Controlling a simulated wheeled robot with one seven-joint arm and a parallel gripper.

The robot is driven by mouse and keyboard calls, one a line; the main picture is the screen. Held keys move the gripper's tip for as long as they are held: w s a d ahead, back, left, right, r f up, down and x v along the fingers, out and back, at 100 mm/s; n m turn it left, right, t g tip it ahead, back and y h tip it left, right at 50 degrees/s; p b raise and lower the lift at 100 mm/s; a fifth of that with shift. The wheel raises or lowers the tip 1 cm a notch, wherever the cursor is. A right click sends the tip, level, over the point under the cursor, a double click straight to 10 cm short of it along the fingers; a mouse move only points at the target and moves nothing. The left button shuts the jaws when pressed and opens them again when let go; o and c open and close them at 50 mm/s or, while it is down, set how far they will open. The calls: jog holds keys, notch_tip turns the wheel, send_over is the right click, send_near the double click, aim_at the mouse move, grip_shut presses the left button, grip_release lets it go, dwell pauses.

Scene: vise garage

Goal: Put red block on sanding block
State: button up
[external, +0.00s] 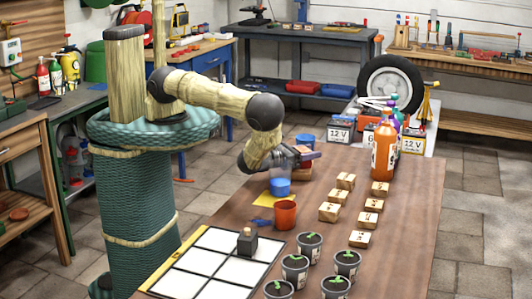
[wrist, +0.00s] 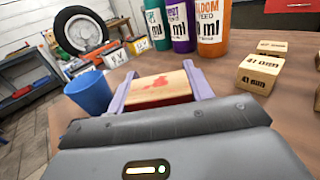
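My gripper (external: 312,154) is low over the far end of the brown table. In the wrist view its two lilac fingers (wrist: 160,88) stand apart. A block with a tan wooden top and a red patch (wrist: 160,82) lies between the fingers and nearly fills the gap. A dark red strip (wrist: 160,101) shows at its near side; I cannot tell whether this is the red block or part of the same piece. In the external view a reddish-brown block (external: 303,172) shows just below my gripper, partly hidden. Contact with the fingers is unclear.
A blue cup (wrist: 90,92) stands left of the fingers. Colored bottles (wrist: 180,25) stand beyond. Labelled wooden blocks (wrist: 258,72) lie to the right. Nearer on the table are an orange cup (external: 285,214), potted seedlings (external: 296,268) and a white grid board (external: 215,264).

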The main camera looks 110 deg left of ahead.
jog(key=o, duration=0.4)
jog(key=shift+r+p, duration=0.25)
jog(key=shift+p, duration=0.05)
jog(key=b+v, duration=0.1)
jog(key=v, duration=1)
jog(key=shift+d, duration=0.1)
jog(key=shift+s+d, duration=0.3)
jog(key=shift+s, duration=0.1)
